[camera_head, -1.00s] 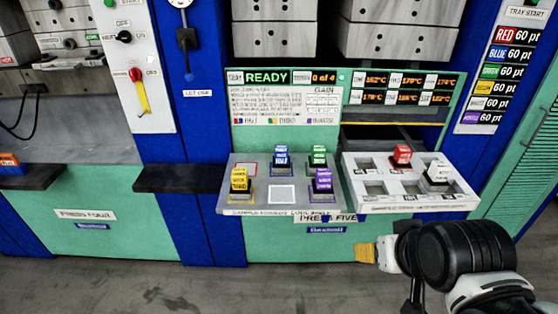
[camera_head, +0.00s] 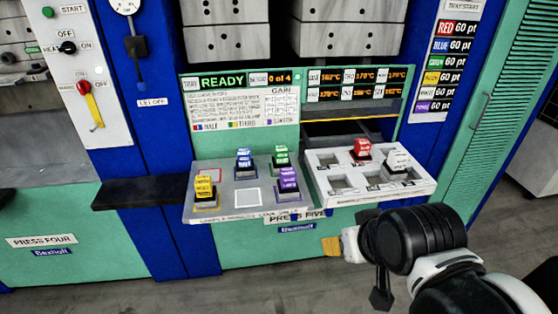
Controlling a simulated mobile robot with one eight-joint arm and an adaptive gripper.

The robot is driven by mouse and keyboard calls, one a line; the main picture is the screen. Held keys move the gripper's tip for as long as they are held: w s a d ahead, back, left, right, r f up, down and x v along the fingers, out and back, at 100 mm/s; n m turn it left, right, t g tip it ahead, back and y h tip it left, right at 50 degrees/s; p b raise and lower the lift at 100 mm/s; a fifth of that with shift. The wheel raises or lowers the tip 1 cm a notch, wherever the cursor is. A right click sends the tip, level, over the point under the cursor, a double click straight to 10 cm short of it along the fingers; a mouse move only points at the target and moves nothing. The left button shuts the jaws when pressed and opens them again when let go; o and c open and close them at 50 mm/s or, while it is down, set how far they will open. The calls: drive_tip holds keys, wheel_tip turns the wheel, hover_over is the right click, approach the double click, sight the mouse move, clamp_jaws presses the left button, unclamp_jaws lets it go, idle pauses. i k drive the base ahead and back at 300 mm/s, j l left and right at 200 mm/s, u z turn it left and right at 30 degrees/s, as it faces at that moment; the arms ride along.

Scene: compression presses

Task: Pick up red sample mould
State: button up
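The red sample mould (camera_head: 361,149) sits in a back-row compartment of the white tray (camera_head: 415,186) at the right of the press shelf. A white mould (camera_head: 397,161) sits to its right in the same tray. My gripper is not clearly visible; my black and white arm (camera_head: 415,245) reaches in from the lower right. A yellowish block-like part (camera_head: 331,246) shows at the arm's left end, in front of the press and below the tray. I cannot make out two fingers there. The arm is apart from the red mould.
A grey board (camera_head: 225,213) left of the tray holds yellow (camera_head: 204,187), blue (camera_head: 243,160), green (camera_head: 281,157) and purple (camera_head: 288,181) moulds. A black ledge (camera_head: 140,193) juts out farther left. Several tray compartments are empty. Floor is clear in front.

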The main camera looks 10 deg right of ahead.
sight(361, 151)
drive_tip(key=i+l, duration=1.1)
drive_tip(key=l, duration=0.15)
